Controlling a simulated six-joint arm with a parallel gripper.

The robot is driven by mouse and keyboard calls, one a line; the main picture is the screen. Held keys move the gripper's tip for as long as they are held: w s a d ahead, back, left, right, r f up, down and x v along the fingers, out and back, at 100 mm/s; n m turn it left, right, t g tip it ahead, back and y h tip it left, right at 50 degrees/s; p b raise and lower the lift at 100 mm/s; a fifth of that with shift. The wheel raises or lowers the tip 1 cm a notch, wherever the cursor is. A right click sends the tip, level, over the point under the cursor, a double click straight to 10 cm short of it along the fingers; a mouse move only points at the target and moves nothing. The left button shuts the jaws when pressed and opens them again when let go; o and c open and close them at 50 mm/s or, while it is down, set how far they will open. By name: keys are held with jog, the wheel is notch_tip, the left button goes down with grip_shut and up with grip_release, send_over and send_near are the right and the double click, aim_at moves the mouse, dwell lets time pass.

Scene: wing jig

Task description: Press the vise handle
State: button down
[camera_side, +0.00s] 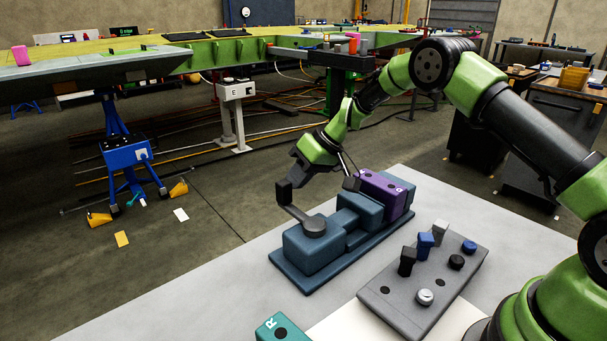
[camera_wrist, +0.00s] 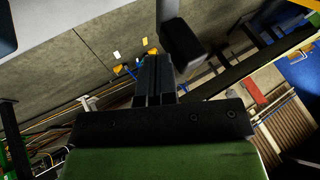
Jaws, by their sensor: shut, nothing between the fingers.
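The blue-grey vise (camera_side: 308,257) stands on the light table. Its handle (camera_side: 296,214) is a dark lever running from a round pivot to an upright dark knob (camera_side: 283,191) at its left end. A purple block (camera_side: 381,193) with holes sits at the vise's far right end, between blue parts. My gripper (camera_side: 296,176) is shut and empty, pointing down-left just beside the knob. In the wrist view the shut fingers (camera_wrist: 155,68) show beside the dark knob (camera_wrist: 184,45); I cannot tell whether they touch.
A grey fixture plate (camera_side: 400,300) with several pegs and knobs lies right of the vise. A teal block (camera_side: 281,328) marked R is at the front edge of the picture. The table (camera_side: 225,292) is clear left of the vise. The wing structure (camera_side: 95,70) stands behind.

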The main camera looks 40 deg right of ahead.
aim_at(281, 181)
jog(key=shift+w+a, duration=0.1)
dwell(0.3)
jog(key=shift+a+n, duration=0.2)
jog(key=shift+n, duration=0.2)
jog(key=shift+a+g, duration=0.1)
jog(key=shift+g, duration=0.2)
jog(key=a+n, duration=0.1)
jog(key=a+n+g+y, duration=0.1)
jog(key=a+n+g, duration=0.1)
jog(key=shift+w+n, duration=0.3)
jog(key=shift+n, duration=0.1)
jog(key=s+a+n+g, duration=0.4)
jog(key=s+a+n, duration=0.1)
jog(key=a+n, duration=0.2)
jog(key=shift+s+a+g, duration=0.15)
jog(key=shift+a+g, duration=0.15)
jog(key=shift+a, duration=0.45)
jog(key=shift+s+f+n, duration=0.1)
jog(key=shift+s+n, duration=0.05)
jog(key=shift+n, duration=0.15)
